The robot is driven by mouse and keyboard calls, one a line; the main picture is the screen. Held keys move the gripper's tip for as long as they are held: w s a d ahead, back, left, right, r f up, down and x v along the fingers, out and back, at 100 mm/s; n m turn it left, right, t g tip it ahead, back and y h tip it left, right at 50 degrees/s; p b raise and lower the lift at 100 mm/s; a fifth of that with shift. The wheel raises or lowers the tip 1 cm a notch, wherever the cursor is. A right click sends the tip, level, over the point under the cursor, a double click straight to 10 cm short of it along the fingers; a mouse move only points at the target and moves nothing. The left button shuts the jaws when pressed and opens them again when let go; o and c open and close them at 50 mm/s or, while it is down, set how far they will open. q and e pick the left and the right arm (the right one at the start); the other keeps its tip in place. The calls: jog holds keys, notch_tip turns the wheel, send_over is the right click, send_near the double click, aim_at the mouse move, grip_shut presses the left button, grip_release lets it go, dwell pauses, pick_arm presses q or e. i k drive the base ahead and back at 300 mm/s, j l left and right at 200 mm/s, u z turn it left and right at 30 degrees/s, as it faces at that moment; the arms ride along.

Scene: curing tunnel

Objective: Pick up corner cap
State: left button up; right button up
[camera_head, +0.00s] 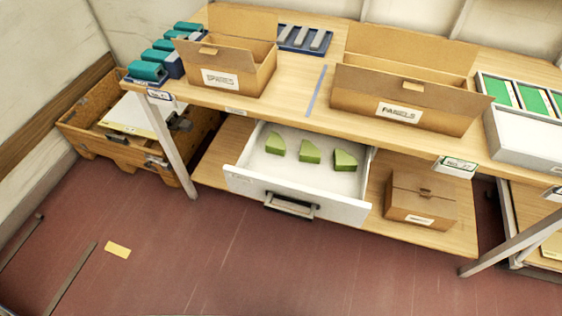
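Three green corner caps lie in a row inside an open white drawer (345,207) below the workbench. The left corner cap (275,143), the middle corner cap (309,152) and the right corner cap (345,160) are apart from one another on the drawer floor. The drawer has a dark handle on its front. Neither of my grippers shows in the head view.
On the workbench (290,107) stand an open cardboard box (262,76), a larger open box labelled PANELS (350,97), and teal-topped blocks (147,71). A closed carton (421,205) sits on the lower shelf, right of the drawer. The red floor in front is mostly clear.

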aim_at(275, 145)
jog(key=j+z, duration=0.35)
jog(key=j, duration=0.2)
jog(key=j+z, duration=0.35)
jog(key=j, duration=0.2)
jog(key=j+z, duration=0.35)
jog(key=j, duration=0.25)
